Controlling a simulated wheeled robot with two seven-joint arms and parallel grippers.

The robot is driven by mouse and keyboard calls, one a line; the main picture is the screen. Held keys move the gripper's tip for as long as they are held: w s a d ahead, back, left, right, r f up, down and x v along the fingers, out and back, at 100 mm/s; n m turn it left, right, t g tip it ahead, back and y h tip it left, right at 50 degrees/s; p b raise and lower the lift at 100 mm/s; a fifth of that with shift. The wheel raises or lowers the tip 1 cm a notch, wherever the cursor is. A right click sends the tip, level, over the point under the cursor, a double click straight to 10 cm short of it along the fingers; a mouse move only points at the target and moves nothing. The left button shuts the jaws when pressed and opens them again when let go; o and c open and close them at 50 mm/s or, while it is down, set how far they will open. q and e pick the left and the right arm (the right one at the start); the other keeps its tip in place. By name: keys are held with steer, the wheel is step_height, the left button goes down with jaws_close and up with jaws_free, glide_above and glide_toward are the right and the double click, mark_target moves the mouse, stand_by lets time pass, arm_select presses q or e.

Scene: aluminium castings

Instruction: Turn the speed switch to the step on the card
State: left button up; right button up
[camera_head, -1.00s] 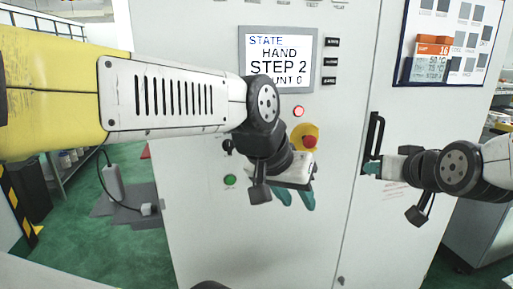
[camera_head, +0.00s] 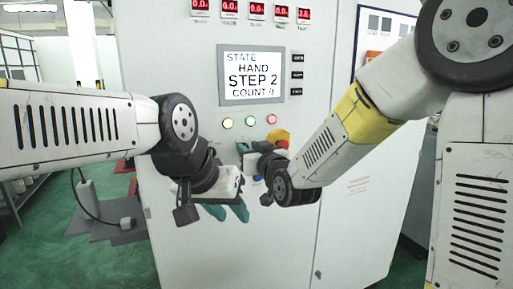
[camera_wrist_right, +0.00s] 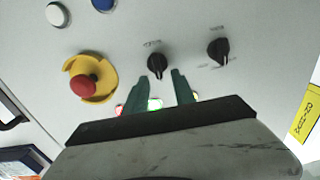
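My right gripper (camera_wrist_right: 159,78) is open, its two teal fingers pointing at a black rotary knob (camera_wrist_right: 157,64). The knob is at the fingertips, its pointer end between them; I cannot tell whether they touch it. A second black knob (camera_wrist_right: 218,50) is to the right, clear of the fingers. Their labels are too small to read, so I cannot tell which is the speed switch. In the head view my right gripper (camera_head: 245,148) is at the panel. My left gripper (camera_head: 232,214) is open and empty below it. The card is hidden.
A red emergency stop on a yellow base (camera_wrist_right: 88,85) is left of the knobs in the wrist view. Blue (camera_wrist_right: 102,4) and white (camera_wrist_right: 57,14) buttons are above it. Yellow, green and red lamps (camera_head: 250,122) glow under the display. The cabinet's lower front is clear.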

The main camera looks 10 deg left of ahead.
steer(key=shift+w+a, duration=0.35)
steer(key=shift+w, duration=0.15)
steer(key=shift+c, duration=0.2)
jaws_close()
steer(key=shift+d+m, duration=0.1)
steer(key=shift+m, duration=0.3)
steer(key=m, duration=0.3)
steer(key=shift+w+d+m, duration=0.2)
steer(key=shift+d+m, duration=0.05)
steer(key=shift+m, duration=0.05)
steer(key=shift+w+d+f+m, duration=0.1)
steer(key=shift+f+m, duration=0.05)
steer(key=shift+m, duration=1)
steer(key=shift+w+d+f+m, duration=0.1)
steer(key=shift+m, duration=1.05)
